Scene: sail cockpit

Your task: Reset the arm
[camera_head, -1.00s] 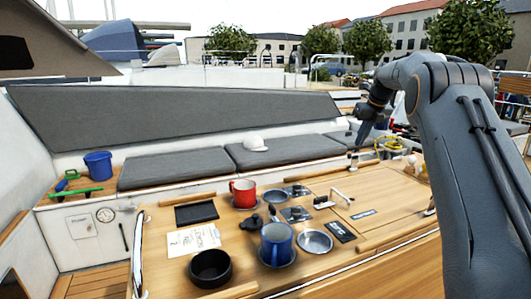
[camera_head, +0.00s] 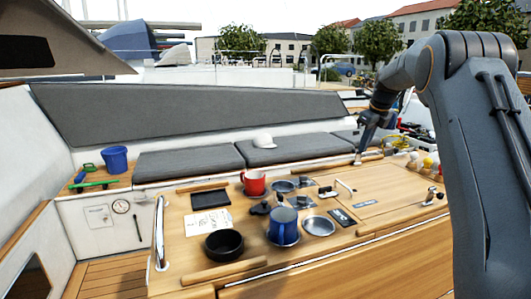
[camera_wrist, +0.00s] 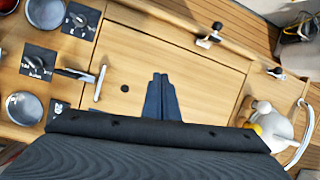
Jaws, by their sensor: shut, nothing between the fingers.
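My gripper (camera_wrist: 161,80) shows in the wrist view with its two dark fingers together. It is empty and points down over the bare wooden table top (camera_wrist: 195,65). In the head view my gripper (camera_head: 359,158) hangs at the far edge of the table, right of the mugs. My arm comes in from the right side of that view and bends over at the top.
The table holds a red mug (camera_head: 253,182), a blue mug (camera_head: 282,226), a black bowl (camera_head: 223,243), a metal dish (camera_head: 318,225) and a black tray (camera_head: 210,198). Grey cushions (camera_head: 190,162) line the bench behind.

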